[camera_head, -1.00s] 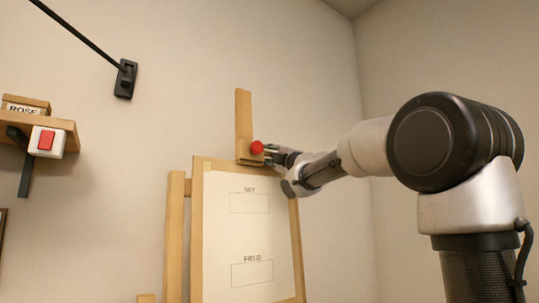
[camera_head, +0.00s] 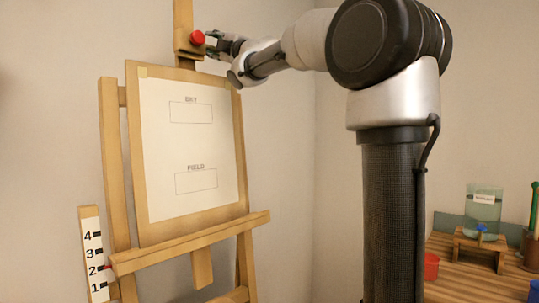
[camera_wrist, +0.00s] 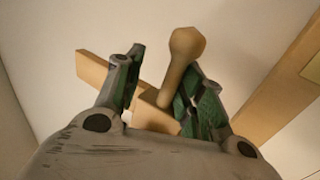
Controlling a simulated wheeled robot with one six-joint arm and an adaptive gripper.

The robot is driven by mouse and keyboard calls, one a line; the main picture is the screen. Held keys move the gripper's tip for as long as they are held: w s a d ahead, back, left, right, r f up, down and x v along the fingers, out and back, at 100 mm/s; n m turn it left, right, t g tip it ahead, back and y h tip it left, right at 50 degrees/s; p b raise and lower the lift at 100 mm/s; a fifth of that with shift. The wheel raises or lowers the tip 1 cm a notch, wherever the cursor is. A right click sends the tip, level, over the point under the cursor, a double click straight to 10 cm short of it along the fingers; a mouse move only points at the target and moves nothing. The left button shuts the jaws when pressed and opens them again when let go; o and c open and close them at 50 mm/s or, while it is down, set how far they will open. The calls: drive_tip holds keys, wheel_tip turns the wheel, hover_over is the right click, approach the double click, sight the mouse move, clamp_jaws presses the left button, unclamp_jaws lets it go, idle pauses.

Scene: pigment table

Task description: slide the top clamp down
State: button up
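The easel (camera_head: 108,150) stands against the wall and bears a board with a white sheet (camera_head: 190,145). The top clamp (camera_head: 186,45) is a wooden block on the easel's mast, just above the board's upper edge, with a round red knob (camera_head: 197,38). My gripper (camera_head: 216,44) is right beside the knob at the clamp. In the wrist view, my gripper (camera_wrist: 158,88) has its fingers apart, with a tan round-headed peg (camera_wrist: 184,50) and part of a wooden block between them. The peg is close to the right finger; I cannot tell whether they touch.
The easel's ledge (camera_head: 195,240) crosses below the board. A numbered scale strip (camera_head: 94,255) with a red mark near 2 stands at lower left. At lower right, a wooden table (camera_head: 455,290) holds a small stand with a glass jar (camera_head: 484,207) and a red cup (camera_head: 431,267).

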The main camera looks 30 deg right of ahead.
drive_tip(key=v, duration=0.7)
drive_tip(key=w+d+f+m+g+h, duration=0.1)
drive_tip(key=d+f+m+g+h, duration=0.1)
drive_tip(key=d+f+m+h, duration=0.45)
drive_tip(key=w+d+f+m+g+h, duration=0.1)
drive_tip(key=d+f+m+g, duration=0.2)
drive_tip(key=f, duration=0.7)
drive_tip(key=s+d+f+m+g+h, duration=0.1)
drive_tip(key=s+f+m+g, duration=0.4)
drive_tip(key=f, duration=1)
drive_tip(key=shift+s+d+m, duration=0.3)
drive_tip(key=shift+s+m, duration=0.75)
drive_tip(key=shift+s, duration=0.7)
drive_tip(key=shift+d+h, duration=0.1)
drive_tip(key=shift+h, duration=0.15)
